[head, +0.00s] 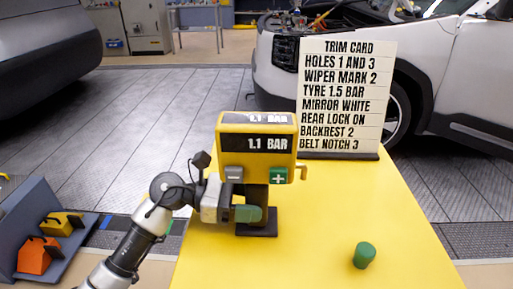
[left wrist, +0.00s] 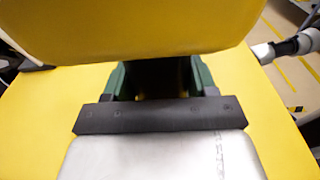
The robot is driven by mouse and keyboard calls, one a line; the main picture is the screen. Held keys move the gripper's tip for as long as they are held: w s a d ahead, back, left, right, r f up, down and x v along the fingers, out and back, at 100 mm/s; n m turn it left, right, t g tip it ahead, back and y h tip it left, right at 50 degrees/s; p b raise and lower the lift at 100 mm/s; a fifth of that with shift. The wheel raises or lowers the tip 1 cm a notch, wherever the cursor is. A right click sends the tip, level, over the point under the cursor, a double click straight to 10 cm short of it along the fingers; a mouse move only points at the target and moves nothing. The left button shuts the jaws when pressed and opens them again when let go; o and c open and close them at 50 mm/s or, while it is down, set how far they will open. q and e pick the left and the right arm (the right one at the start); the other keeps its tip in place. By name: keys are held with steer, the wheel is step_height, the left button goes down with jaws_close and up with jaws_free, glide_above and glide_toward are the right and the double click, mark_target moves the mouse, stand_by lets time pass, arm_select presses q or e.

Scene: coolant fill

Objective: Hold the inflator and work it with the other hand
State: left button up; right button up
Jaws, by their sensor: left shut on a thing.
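The yellow inflator (head: 223,151) stands upright on the yellow table, on a dark post (head: 257,194) with a dark base (head: 257,229). Its display reads 1.1 BAR, on the top and the front. Its front has a grey button (head: 234,174) and a green plus button (head: 278,176). My left gripper (head: 250,213) is shut on the post below the inflator's body. In the left wrist view its green fingers (left wrist: 160,80) flank the dark post, and the yellow body (left wrist: 150,28) hangs above. My right gripper does not show in the head view.
A trim card (head: 345,95) behind the inflator reads TYRE 1.5 BAR. A green cylinder (head: 364,255) stands at the front right of the yellow table (head: 400,215). A grey-blue bin (head: 60,203) with orange and yellow items is at left. A white car (head: 460,75) stands behind.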

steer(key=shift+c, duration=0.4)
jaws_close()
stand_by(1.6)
